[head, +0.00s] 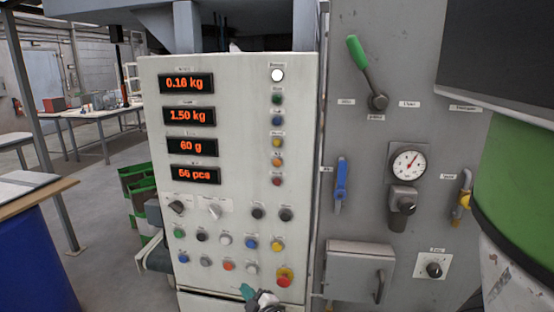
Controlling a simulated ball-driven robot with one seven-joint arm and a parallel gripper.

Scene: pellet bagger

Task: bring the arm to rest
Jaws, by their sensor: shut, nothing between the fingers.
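My gripper (256,295) shows only in part at the bottom edge of the head view, in front of the lower part of the pale control panel (230,110). It is shut and looks empty. It appears just left of and below the red emergency button with the yellow base (285,277). I cannot tell how far it is from the panel. Most of my arm is out of view.
A grey cabinet to the right carries a green-handled lever (358,52), blue handle (341,180), pressure gauge (409,164) and hatch (358,270). A blue drum (35,262) stands at lower left, a green-and-white object (515,150) at right. Floor shows at left.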

